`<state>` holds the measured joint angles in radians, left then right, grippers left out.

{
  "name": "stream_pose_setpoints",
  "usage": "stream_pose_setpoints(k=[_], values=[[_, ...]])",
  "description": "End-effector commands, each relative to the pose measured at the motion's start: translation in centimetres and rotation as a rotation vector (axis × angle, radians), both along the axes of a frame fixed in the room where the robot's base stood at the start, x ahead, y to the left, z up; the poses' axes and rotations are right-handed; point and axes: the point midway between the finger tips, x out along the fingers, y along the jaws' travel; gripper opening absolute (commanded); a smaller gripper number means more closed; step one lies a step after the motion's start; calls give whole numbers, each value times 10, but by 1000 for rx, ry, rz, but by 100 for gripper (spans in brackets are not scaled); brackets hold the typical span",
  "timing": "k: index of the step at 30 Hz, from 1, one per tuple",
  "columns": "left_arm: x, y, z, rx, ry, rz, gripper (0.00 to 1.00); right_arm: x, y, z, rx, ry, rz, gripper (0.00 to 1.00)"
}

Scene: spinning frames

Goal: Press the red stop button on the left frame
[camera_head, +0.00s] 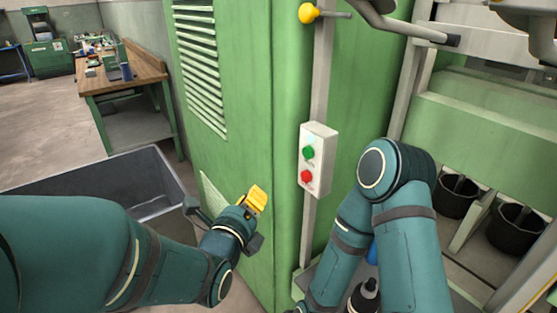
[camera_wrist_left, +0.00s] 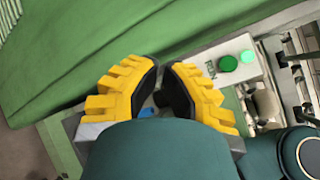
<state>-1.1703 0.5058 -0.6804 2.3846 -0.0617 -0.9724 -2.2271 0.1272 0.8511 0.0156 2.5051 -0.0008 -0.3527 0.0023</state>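The red stop button (camera_head: 306,176) sits below a green button (camera_head: 308,152) on a white control box (camera_head: 327,160), fixed to the grey post of the green frame. My left gripper (camera_head: 257,198), with yellow fingertips, is left of the box and a little lower, apart from the red button. In the left wrist view, its yellow fingers (camera_wrist_left: 161,78) are close together, with nothing seen between them. A white box with green round parts (camera_wrist_left: 228,63) shows beyond the right finger there; no red button is visible in that view. My right gripper is out of view.
The green cabinet wall (camera_head: 235,120) stands directly behind my left gripper. A grey bin (camera_head: 125,180) is at left, below a wooden workbench (camera_head: 140,66). My folded right arm is close to the right of the box. A yellow knob (camera_head: 308,13) is above. Black pots (camera_head: 515,228) stand at right.

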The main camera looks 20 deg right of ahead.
Motion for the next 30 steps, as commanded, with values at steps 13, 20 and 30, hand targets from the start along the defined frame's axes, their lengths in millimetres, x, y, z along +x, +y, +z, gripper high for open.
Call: stream_pose_setpoints(k=[13, 20, 30], values=[[16, -43, 0, 1, 0, -1, 0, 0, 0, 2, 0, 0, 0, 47], [25, -69, 0, 1, 1, -2, 0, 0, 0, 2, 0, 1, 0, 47], [30, -82, 0, 0, 2, 0, 0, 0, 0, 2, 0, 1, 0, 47]])
